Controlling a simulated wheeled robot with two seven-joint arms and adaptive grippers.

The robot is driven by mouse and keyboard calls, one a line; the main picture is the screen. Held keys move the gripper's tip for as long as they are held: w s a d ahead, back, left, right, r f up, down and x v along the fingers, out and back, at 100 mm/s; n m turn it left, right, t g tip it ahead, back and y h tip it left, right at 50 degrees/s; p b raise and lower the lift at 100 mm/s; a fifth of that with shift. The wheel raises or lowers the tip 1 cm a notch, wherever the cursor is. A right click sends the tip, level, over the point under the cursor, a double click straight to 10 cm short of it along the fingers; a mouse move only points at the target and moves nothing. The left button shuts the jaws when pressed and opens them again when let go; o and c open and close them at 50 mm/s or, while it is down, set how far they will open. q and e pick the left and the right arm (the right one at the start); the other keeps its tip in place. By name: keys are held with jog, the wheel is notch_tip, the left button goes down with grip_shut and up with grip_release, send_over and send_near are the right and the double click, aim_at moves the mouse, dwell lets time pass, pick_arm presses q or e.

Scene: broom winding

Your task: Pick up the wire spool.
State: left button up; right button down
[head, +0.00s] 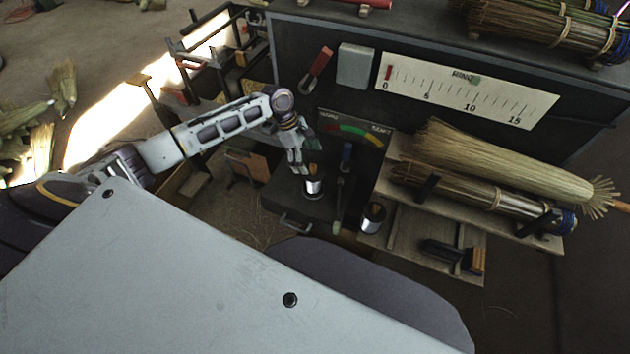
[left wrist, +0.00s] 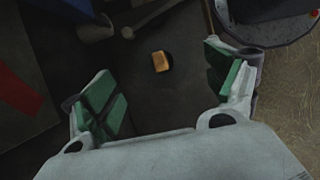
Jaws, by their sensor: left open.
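A silver, cylindrical wire spool (head: 314,187) with a dark top stands upright near the front of the dark workbench. My left gripper (head: 300,165) points down just above and left of the spool in the head view. Its green-padded fingers (left wrist: 162,88) are spread with nothing between the pads. My right gripper is out of view.
Straw-littered floor (head: 240,215) is at left.

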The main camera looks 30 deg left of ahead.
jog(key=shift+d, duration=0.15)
pick_arm(q)
jog(key=shift+x, duration=1.15)
jog(key=shift+a, duration=0.1)
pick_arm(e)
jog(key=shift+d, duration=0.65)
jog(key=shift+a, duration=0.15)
